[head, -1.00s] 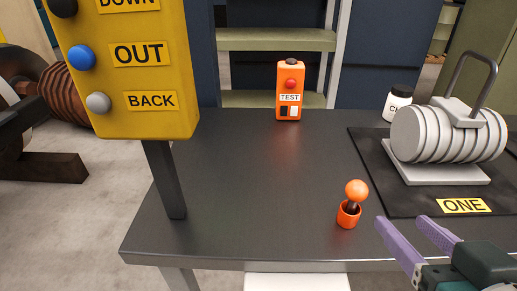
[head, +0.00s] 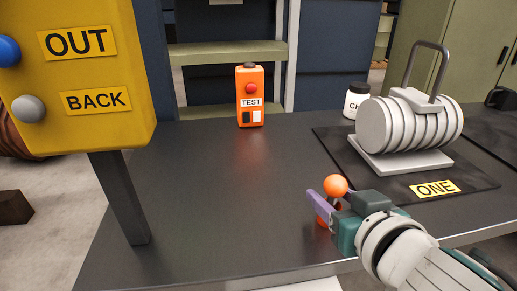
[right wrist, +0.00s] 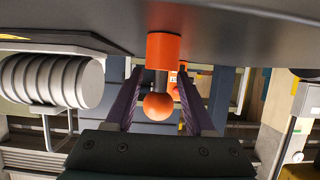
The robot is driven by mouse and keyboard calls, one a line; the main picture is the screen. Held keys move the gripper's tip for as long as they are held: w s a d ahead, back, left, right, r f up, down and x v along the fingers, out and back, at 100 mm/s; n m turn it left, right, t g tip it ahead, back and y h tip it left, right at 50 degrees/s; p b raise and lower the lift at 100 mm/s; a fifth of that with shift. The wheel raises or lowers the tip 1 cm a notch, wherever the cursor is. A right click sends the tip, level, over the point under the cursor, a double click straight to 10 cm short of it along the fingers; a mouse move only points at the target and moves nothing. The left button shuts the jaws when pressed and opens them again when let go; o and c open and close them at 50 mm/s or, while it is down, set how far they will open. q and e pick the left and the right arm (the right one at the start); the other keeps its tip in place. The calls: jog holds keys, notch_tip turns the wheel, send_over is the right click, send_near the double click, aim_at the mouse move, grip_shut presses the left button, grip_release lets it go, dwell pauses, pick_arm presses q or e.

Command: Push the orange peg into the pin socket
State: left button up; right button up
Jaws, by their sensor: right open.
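The orange peg, with a round ball head (head: 336,186) and a dark shaft, stands in the orange cup-shaped pin socket (head: 322,221) near the table's front edge. In the right wrist view, where the table is at the top, the ball (right wrist: 158,107), shaft and socket (right wrist: 162,47) all show; a length of shaft is exposed between ball and socket. My right gripper (head: 332,203) is open, its purple fingers (right wrist: 160,80) on either side of the peg, with gaps visible. In the head view it partly hides the shaft and socket. My left gripper is not in view.
The dark table (head: 210,190) is clear left of the peg. A grey ribbed weight with a handle (head: 400,125) stands on the mat marked ONE (head: 480,180). An orange TEST box (head: 250,98) and a white jar (head: 355,100) stand behind. A yellow button panel (head: 85,75) rises at left.

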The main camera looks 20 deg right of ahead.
jog(key=shift+c, duration=0.4)
grip_shut()
